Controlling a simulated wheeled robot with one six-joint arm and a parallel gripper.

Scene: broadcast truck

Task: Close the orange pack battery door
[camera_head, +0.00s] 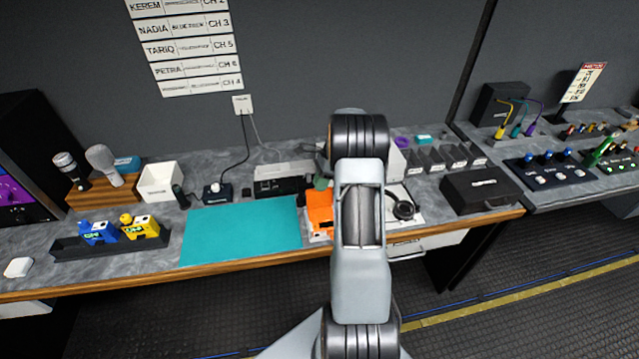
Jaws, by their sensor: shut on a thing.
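An orange thing (320,209), which looks like the orange pack, is on the table just right of the teal mat (240,232). It is partly covered by my arm on its right side. Its battery door cannot be made out at this size. My arm reaches out over the table beside it. My gripper is hidden behind my own arm links, so its fingers and whatever is between them do not show. A small grey-green shape just above the orange thing is too unclear to name.
A blue pack (98,232) and a yellow pack (139,227) sit in a dark holder on the left. A white box (160,181) stands behind. Headphones (402,207) lie right of my arm, with a black case (482,190) farther right. The teal mat is bare.

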